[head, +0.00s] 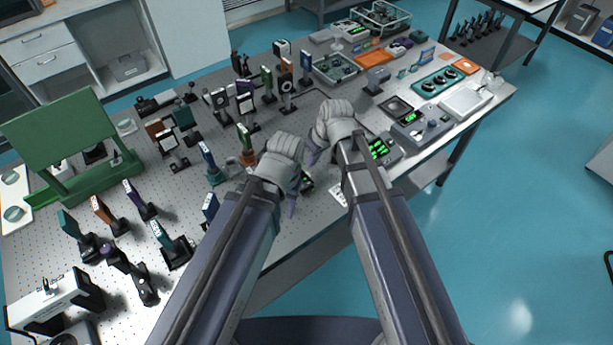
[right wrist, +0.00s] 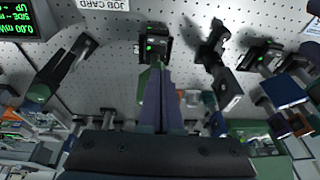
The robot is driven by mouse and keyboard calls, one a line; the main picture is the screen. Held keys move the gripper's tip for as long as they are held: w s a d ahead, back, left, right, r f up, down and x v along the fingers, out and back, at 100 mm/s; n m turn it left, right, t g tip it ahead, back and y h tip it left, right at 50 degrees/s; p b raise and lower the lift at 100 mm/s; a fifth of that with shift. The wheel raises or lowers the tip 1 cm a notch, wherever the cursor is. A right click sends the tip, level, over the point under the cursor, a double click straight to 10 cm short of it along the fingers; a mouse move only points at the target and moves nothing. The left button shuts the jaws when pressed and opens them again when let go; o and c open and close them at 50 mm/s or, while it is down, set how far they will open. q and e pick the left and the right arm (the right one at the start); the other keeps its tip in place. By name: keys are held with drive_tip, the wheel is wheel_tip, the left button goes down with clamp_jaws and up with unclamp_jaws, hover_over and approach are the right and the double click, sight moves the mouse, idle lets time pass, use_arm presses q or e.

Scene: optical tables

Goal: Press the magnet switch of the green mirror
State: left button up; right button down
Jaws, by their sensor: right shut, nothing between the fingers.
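A small black magnet base with a lit green spot (right wrist: 151,45) stands just beyond my right fingertips in the right wrist view. A green plate (right wrist: 145,82), which looks like the green mirror, rises from it and is partly covered by the fingers. In the head view the base's green light (head: 307,185) shows between my arms; the mirror itself is mostly hidden there. My right gripper (head: 313,157) is shut and empty, and its fingers (right wrist: 161,72) point at the base. I cannot tell whether they touch it. My left gripper (head: 291,206) is close by, its jaw opening unclear.
A job card (right wrist: 104,4) and a meter with a green display (head: 378,149) lie near the base. Black mounts (right wrist: 222,72) stand close on the right in the wrist view. Several coloured optics and a green panel (head: 65,140) fill the left of the perforated table.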

sight(304, 186)
use_arm(q)
drive_tip(key=shift+f, duration=0.15)
use_arm(e)
drive_tip(key=shift+f, duration=0.1)
use_arm(q)
wheel_tip(304, 186, down, 13)
drive_tip(key=b, duration=1.3)
drive_tip(key=shift+r, duration=0.2)
use_arm(e)
drive_tip(key=x, duration=0.8)
drive_tip(key=s+x, duration=0.1)
drive_tip(key=x, duration=0.4)
drive_tip(key=shift+d+f, duration=0.15)
use_arm(q)
drive_tip(key=shift+f+b, duration=0.4)
use_arm(e)
drive_tip(key=shift+f, duration=0.4)
use_arm(q)
drive_tip(key=shift+f+b, duration=0.35)
use_arm(e)
drive_tip(key=shift+s+a+f+h, duration=0.15)
drive_tip(key=shift+a+f+h, duration=0.15)
drive_tip(key=shift+f, duration=0.1)
use_arm(q)
drive_tip(key=shift+r, duration=0.2)
use_arm(e)
drive_tip(key=shift+d+r, duration=0.15)
drive_tip(key=shift+r, duration=0.05)
drive_tip(key=shift+w+d, duration=0.15)
drive_tip(key=shift+w, duration=0.05)
